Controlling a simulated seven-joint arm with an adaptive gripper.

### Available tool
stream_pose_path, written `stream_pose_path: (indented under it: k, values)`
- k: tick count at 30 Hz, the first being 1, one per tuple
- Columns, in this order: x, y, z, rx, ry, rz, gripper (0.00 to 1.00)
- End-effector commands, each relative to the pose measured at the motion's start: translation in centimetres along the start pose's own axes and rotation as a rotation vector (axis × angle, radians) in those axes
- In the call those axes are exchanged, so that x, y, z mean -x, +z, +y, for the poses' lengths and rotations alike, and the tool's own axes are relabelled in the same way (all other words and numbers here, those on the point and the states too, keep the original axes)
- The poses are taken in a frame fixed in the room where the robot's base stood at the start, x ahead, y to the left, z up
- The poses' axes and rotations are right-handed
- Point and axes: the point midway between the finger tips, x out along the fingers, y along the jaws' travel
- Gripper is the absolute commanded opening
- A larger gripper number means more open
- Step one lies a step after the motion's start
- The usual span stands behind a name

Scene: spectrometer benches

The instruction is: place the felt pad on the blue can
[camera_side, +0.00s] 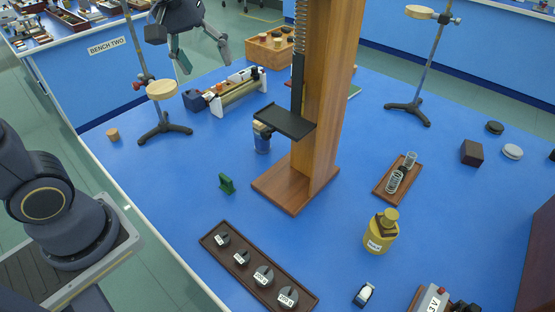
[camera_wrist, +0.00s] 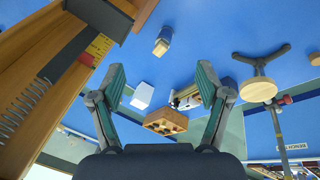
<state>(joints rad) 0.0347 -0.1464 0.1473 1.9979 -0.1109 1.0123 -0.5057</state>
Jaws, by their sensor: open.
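My gripper (camera_side: 201,62) is open and empty, raised above the far left of the blue bench; its two spread fingers also frame the wrist view (camera_wrist: 163,85). A small blue vessel with a tan top (camera_side: 262,143) stands under the black shelf of the wooden column, and may be the blue can. It seems to show in the wrist view (camera_wrist: 162,41), apart from the fingers. I cannot pick out the felt pad for certain. A dark flat disc (camera_side: 494,128) and a pale grey disc (camera_side: 512,152) lie at the right.
The wooden column (camera_side: 330,90) with its black shelf (camera_side: 285,121) rises mid-bench. Ring stands (camera_side: 163,120) (camera_side: 410,108), a rack (camera_side: 236,91) and a wooden crate (camera_side: 270,52) stand around it. A weight tray (camera_side: 215,245) and yellow bottle (camera_side: 380,238) are nearer. Bench right of the column is partly clear.

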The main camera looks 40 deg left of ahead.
Motion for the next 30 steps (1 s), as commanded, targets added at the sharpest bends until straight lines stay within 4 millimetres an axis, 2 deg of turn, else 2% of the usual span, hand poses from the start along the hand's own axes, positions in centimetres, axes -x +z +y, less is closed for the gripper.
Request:
stream_pose_path:
  k: [1,4,6,10,15,30]
  values:
    - [1.3,2.3,-1.0,-0.108,0.02,0.036,0.76]
    - [2.2,6.2,-3.1,-0.327,0.028,0.102,0.76]
    - [2.3,8.3,-4.4,-0.455,0.022,0.145,0.76]
    - [1.9,10.8,-6.2,-0.616,0.001,0.2,0.76]
    - [1.6,11.7,-6.9,-0.687,-0.013,0.223,0.76]
    - [1.6,11.7,-6.9,-0.685,-0.012,0.222,0.76]
